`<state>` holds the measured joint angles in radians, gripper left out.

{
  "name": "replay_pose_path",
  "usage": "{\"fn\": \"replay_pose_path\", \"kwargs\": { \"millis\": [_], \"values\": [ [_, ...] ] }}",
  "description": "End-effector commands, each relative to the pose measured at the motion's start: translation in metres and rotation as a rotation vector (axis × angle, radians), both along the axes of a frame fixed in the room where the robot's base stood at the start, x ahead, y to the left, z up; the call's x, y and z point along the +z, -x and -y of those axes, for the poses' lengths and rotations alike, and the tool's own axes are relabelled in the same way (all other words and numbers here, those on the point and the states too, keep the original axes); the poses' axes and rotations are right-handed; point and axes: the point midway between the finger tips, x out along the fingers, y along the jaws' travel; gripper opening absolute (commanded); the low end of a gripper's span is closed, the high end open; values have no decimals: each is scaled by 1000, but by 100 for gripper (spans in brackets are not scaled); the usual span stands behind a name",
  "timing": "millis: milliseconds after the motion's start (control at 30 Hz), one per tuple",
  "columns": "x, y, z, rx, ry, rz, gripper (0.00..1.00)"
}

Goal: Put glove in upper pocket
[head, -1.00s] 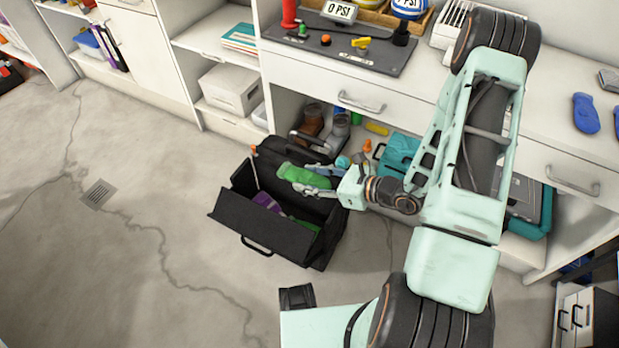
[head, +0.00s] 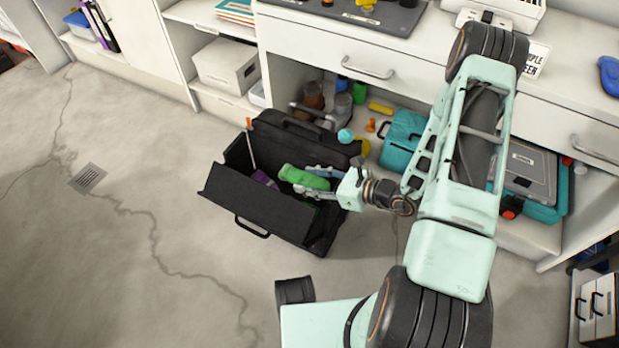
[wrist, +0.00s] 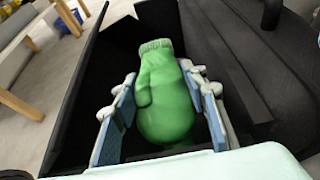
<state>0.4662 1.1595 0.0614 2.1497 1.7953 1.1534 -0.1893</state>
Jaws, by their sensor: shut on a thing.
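A green glove (head: 303,178) is held between the fingers of my gripper (head: 318,182), over the open black tool bag (head: 225,190) on the floor. In the wrist view the green glove (wrist: 165,95) lies between the two blue-padded fingers of my gripper (wrist: 160,112), its cuff pointing away. Dark walls of the bag (wrist: 85,90) surround it there. A purple item (head: 264,180) shows inside the bag, left of the glove. I cannot tell which part of the bag is the upper pocket, nor whether the glove touches the bag.
White shelving (head: 270,40) stands behind the bag. A teal case (head: 402,140), a yellow cylinder (head: 380,108) and jars sit on its low shelf. The floor (head: 140,270) left of the bag is clear. A floor drain (head: 88,178) lies farther left.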

Motion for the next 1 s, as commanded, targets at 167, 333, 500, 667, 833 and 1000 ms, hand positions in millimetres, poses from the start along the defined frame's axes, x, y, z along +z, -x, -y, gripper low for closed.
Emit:
{"fn": "replay_pose_path", "kwargs": {
  "millis": [167, 333, 500, 667, 833, 1000],
  "values": [
    [-9, 0, 0, -1, 0, 2, 16],
    [-10, 0, 0, -1, 0, 2, 16],
    [-10, 0, 0, 0, 0, 1, 42],
    [-10, 0, 0, 0, 0, 0, 60],
    [-10, 0, 0, -1, 0, 0, 61],
    [-3, -1, 1, -1, 1, 1, 61]
  ]
}}
